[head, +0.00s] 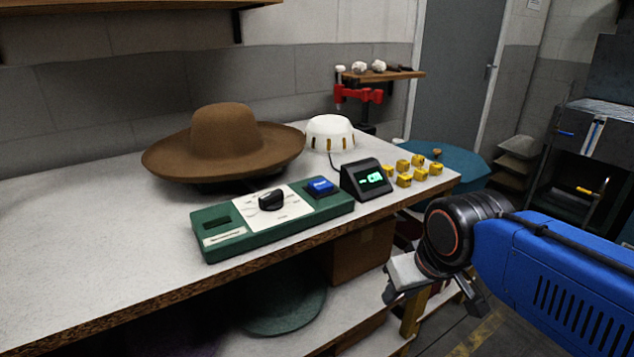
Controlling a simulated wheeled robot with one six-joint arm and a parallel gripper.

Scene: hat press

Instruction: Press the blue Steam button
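The blue Steam button (320,186) sits at the right end of a green control panel (226,242) on the workbench. A black knob (272,200) on a white dial plate is to its left on the same panel. My gripper (428,312) is at the lower right, in front of and below the bench edge, well apart from the button. It points down and is partly turned away, so the gap between its fingers is unclear. Nothing shows between its fingers.
A brown hat (226,140) and a white dome (330,133) stand behind the panel. A small display (366,180) and several yellow cubes (404,180) are to the right of the button. The bench top (90,240) is clear at left; its front edge (150,318) is brown.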

